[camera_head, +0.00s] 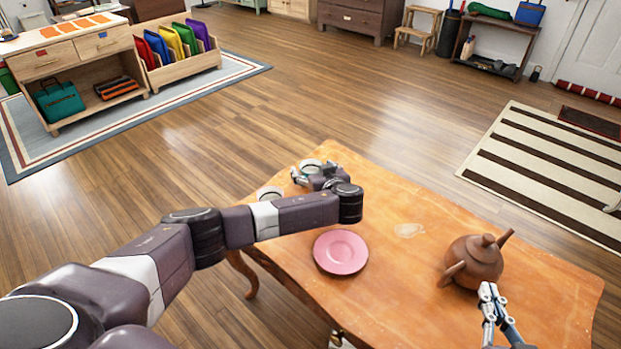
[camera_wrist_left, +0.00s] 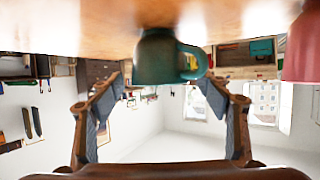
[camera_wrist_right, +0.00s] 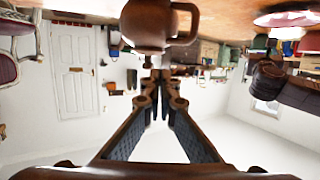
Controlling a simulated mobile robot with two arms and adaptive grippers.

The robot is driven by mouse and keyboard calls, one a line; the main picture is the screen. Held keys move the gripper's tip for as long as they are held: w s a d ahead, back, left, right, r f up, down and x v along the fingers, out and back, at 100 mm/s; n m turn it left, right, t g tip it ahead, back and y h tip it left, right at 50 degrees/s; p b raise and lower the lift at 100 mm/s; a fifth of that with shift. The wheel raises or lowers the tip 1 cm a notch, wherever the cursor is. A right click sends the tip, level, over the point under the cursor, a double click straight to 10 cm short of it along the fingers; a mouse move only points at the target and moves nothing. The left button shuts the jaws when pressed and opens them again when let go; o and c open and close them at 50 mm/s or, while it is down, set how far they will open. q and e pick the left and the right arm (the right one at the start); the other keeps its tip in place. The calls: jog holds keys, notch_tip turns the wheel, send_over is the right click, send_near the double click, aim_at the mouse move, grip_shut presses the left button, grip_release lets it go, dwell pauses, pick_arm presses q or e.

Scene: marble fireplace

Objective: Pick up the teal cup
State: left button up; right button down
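The teal cup (camera_wrist_left: 165,58) hangs upside down in the left wrist view, its handle on the right. It stands beyond and between the spread fingers of my left gripper (camera_wrist_left: 162,100), which is open. In the head view, my left gripper (camera_head: 318,178) is at the table's far left part, with the cup's rim (camera_head: 310,165) just behind it and mostly hidden. I cannot tell if the fingers touch the cup. My right gripper (camera_head: 489,296) is at the right, close to the brown teapot (camera_head: 476,262); its fingertips (camera_wrist_right: 163,78) are together and empty.
The wooden table (camera_head: 420,300) holds a pink saucer (camera_head: 340,252) in front of my left forearm. A pink cup (camera_wrist_left: 303,48) stands beside the teal cup. A pale spot (camera_head: 408,230) lies mid-table. The table's middle is otherwise clear.

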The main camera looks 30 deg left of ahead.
pick_arm(q)
jog(key=c, duration=1.3)
